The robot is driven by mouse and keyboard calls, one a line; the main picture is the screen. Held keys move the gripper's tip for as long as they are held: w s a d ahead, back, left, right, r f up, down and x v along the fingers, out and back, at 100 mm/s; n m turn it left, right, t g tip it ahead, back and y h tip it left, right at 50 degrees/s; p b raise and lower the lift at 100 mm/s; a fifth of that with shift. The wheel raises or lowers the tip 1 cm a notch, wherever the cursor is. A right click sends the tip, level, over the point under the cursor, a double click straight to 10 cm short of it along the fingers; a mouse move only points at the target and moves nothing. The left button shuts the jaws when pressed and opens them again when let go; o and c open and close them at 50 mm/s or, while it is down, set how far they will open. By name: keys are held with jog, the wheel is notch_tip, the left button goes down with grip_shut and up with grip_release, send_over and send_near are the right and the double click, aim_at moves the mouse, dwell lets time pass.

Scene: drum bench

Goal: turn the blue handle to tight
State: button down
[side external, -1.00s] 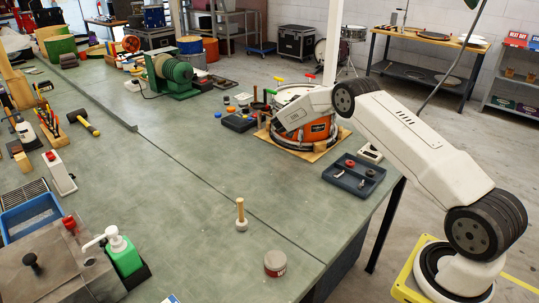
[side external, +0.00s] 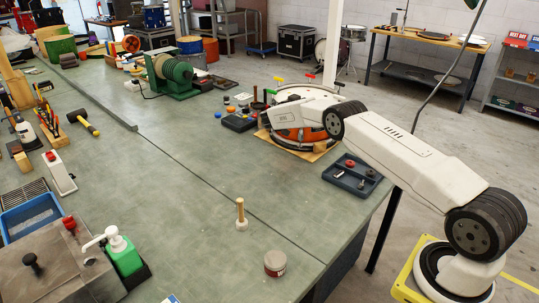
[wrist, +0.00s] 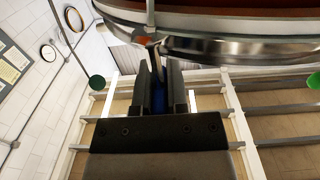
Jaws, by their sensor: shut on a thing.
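The snare drum has an orange shell (side external: 289,134) and a chrome hoop, and stands at the bench's right edge. In the wrist view its hoop (wrist: 225,50) crosses the top. My gripper (wrist: 160,80) is close below the hoop, its two dark fingers upright. A strip of the blue handle (wrist: 158,100) shows between the fingers, which are shut on it. A metal rod rises from there to the hoop. Most of the handle is hidden by the fingers. In the side view my arm covers part of the drum, and the gripper and handle cannot be made out.
Yellow (side external: 279,79) and red (side external: 310,76) handles stand at the drum's far side. A black box (side external: 239,123) and small coloured pieces lie left of the drum. A blue-grey tray (side external: 352,174) is in front of it. The bench's middle is largely clear.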

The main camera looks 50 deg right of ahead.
jog(key=c, duration=0.6)
grip_release()
jog(key=shift+c, duration=0.2)
jog(key=shift+a, duration=0.15)
jog(key=a, duration=0.7)
jog(key=shift+a, duration=0.3)
jog(key=shift+w+r, duration=0.15)
